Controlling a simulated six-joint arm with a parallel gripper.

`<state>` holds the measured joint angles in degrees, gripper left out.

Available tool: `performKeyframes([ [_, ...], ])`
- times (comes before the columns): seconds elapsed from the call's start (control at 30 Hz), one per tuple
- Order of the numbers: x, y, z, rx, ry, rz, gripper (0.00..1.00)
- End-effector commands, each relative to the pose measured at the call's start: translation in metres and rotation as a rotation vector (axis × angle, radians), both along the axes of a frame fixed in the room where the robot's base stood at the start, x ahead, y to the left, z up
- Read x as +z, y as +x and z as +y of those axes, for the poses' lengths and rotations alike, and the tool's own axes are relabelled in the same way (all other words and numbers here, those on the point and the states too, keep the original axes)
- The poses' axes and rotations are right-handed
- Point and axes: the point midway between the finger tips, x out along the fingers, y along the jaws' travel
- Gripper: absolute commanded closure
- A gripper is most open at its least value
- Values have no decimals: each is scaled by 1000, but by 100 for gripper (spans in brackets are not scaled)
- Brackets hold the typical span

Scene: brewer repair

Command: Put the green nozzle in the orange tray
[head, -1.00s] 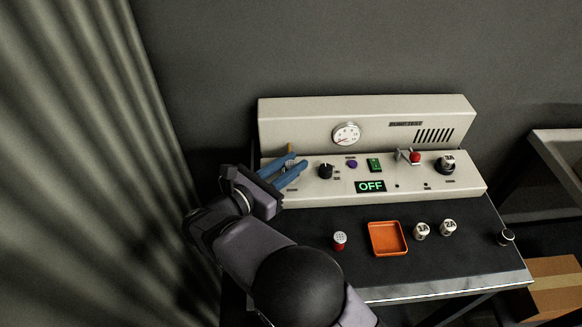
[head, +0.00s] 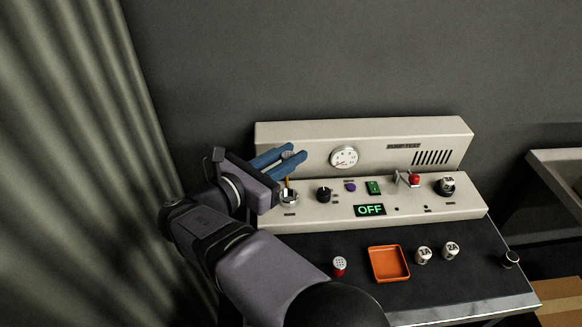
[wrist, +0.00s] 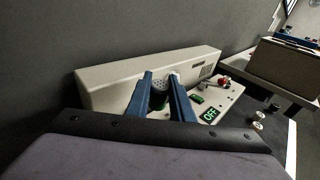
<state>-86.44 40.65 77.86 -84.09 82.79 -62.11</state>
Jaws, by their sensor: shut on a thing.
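My gripper (head: 288,160) is raised above the left end of the brewer's panel, its blue fingers shut on a small cylinder. In the wrist view this cylinder, which I take for the green nozzle (wrist: 158,96), has a grey perforated end and some green low between the fingers (wrist: 160,88). In the head view the fingers mostly hide it, and its green does not show. The orange tray (head: 372,264) lies on the dark table in front of the brewer, to the right of and below my gripper. It looks empty.
The brewer (head: 420,205) has a silver socket (head: 289,198) below my gripper, a black knob (head: 324,194) and an OFF display (head: 370,210). A red nozzle (head: 339,266) stands left of the tray; white pieces 1A (head: 424,256) and 2A (head: 450,250) stand right.

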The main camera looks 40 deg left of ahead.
Motion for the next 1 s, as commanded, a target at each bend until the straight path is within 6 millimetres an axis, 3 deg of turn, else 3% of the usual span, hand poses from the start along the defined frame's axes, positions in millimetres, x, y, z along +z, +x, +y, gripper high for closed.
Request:
performKeyframes([
  [0.33,13,6,-3,-12,0,0,100],
  [0.6,63,29,-19,-60,1,-1,100],
  [0.77,74,46,-49,-97,-7,0,100],
  [1.0,58,57,-105,-107,-7,1,100],
])
